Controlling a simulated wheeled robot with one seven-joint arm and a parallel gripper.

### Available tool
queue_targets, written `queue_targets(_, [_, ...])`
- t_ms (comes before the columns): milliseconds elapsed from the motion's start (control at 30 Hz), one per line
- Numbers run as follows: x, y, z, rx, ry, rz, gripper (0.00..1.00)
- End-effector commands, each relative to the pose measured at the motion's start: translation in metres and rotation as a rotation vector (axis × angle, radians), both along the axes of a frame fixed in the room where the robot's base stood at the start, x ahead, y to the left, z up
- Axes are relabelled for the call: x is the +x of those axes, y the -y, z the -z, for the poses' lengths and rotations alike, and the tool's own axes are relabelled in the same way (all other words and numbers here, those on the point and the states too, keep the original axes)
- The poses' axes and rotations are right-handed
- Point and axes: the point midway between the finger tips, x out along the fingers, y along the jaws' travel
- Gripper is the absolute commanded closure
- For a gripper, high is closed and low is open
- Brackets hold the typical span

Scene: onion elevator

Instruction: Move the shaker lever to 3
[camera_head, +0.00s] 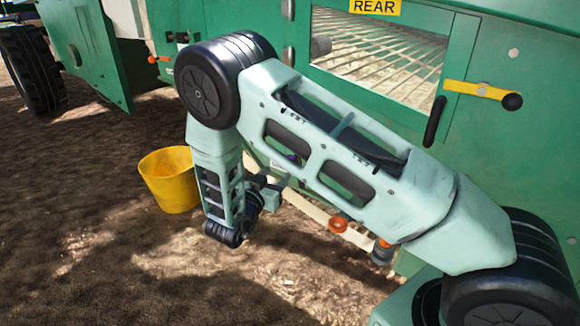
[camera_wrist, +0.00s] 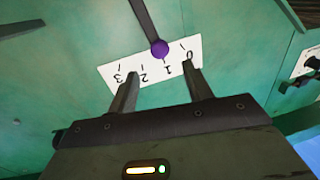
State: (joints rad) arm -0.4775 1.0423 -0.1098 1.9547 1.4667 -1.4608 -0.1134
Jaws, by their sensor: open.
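A dark lever with a purple knob (camera_wrist: 159,47) shows in the wrist view in front of a green panel. Its knob lies over the edge of a white scale plate (camera_wrist: 150,74) marked 0, 1, 2 and 3, which appears upside down. The knob is by the 1 mark. My gripper (camera_wrist: 160,69) is open, its two fingers apart over the plate, one near 0 and one between 2 and 3. The knob is just beyond the fingertips, roughly midway between them; I see no grip on it. In the head view my arm hides most of this area.
The green machine (camera_head: 500,135) fills the right and back of the head view. A yellow lever (camera_head: 478,90) with a black knob sits at its upper right. A yellow bucket (camera_head: 170,182) stands on the ground left of my arm. Open ground lies in front.

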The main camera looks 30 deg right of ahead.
Motion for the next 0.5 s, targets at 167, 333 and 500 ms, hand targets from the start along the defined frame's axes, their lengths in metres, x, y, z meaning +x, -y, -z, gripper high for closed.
queue_targets(167, [0.019,0.034,0.004,-0.001,0.003,0.004,0.50])
queue_targets(333, [0.036,0.061,0.004,0.000,0.001,0.002,0.50])
queue_targets(500, [0.047,0.078,0.003,0.001,0.002,0.000,0.50])
